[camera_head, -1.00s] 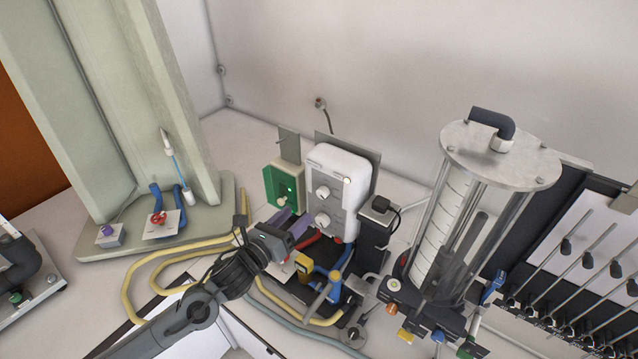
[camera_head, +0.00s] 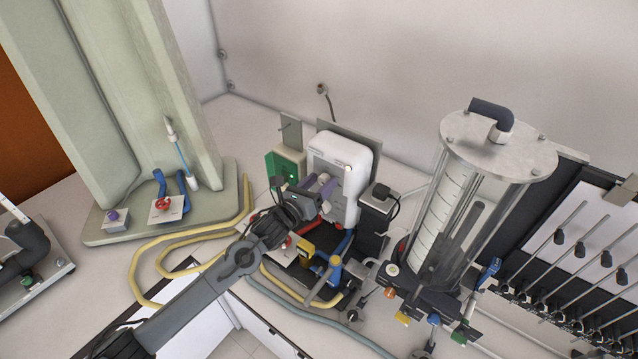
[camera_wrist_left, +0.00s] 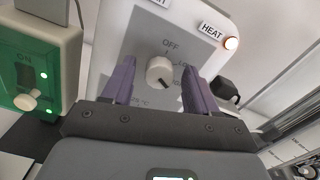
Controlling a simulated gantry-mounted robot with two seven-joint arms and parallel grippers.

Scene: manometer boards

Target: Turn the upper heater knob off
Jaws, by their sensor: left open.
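The white heater box (camera_head: 346,165) stands at the middle of the bench. Its upper knob (camera_wrist_left: 160,72) is a round off-white dial below the printed word OFF, and its pointer line aims to the lower right. A HEAT lamp (camera_wrist_left: 231,43) at its upper right is lit. My left gripper (camera_head: 319,187) is in front of the box, open, with its two purple fingers (camera_wrist_left: 158,84) on either side of the knob in the wrist view. I cannot tell whether they touch it. The lower knob is hidden behind the gripper. My right gripper is out of view.
A green switch box (camera_head: 284,168) stands just left of the heater, with a lit green lamp. A black plug unit (camera_head: 377,207) is at its right. A clear cylinder apparatus (camera_head: 447,215) stands to the right.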

